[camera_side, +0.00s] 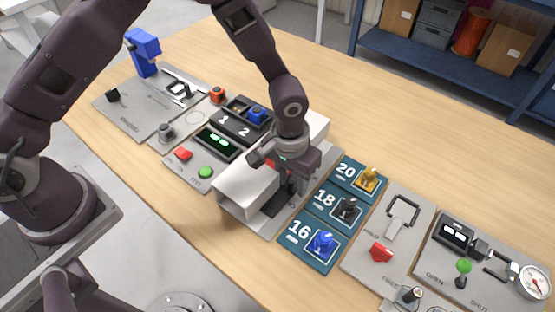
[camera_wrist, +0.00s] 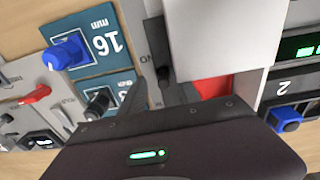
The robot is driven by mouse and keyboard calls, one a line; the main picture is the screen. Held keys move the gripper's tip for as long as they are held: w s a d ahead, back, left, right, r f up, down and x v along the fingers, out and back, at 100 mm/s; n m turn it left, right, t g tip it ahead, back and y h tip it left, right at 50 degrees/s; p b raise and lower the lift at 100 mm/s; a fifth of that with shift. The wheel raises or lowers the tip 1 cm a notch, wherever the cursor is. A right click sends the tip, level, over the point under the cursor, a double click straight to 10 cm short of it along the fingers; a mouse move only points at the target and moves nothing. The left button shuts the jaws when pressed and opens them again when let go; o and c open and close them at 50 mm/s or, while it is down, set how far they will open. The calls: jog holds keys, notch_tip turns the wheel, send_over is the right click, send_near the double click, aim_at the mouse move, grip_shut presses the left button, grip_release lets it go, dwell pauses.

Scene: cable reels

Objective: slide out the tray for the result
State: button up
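A white box-shaped housing (camera_side: 245,187) stands on a grey plate near the middle of the bench. Its near end is open and a dark strip (camera_side: 277,204) lies on the plate beside it. My gripper (camera_side: 287,186) is low against the housing's right side, pointing down. In the wrist view the white housing (camera_wrist: 222,35) fills the upper right, with a red part (camera_wrist: 212,90) below it. A dark upright handle (camera_wrist: 160,55) stands beside the housing. My fingers are mostly hidden, so their opening is unclear. I cannot make out a result tray for certain.
Right of the housing, blue-green pads marked 20, 18 (camera_side: 323,199) and 16 hold yellow, black and blue (camera_side: 322,243) pieces. Further right are a red clamp (camera_side: 380,252) and a gauge (camera_side: 534,281). A numbered black unit (camera_side: 238,124) is left. The bench's back is clear.

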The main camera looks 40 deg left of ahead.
jog(key=shift+o, duration=0.6)
jog(key=s, duration=0.1)
jog(key=s+f+g, duration=0.1)
jog(key=s, duration=0.1)
jog(key=shift+s+a, duration=0.1)
jog(key=shift+s, duration=0.2)
notch_tip(320, 180, up, 8)
jog(key=shift+f, duration=0.2)
jog(key=shift+w, duration=0.2)
jog(key=shift+c, duration=0.8)
jog(key=shift+g, duration=0.5)
jog(key=w, duration=0.2)
jog(key=w+r, duration=0.2)
jog(key=w, duration=0.1)
jog(key=shift+w+a, duration=0.1)
jog(key=shift+w, duration=0.25)
grip_shut()
notch_tip(320, 180, down, 9)
jog(key=shift+w+r, duration=0.1)
jog(key=shift+r, duration=0.05)
jog(key=s, duration=0.2)
jog(key=shift+s, duration=0.35)
jog(key=shift+c, duration=1.8)
grip_release()
jog(key=shift+w, duration=0.1)
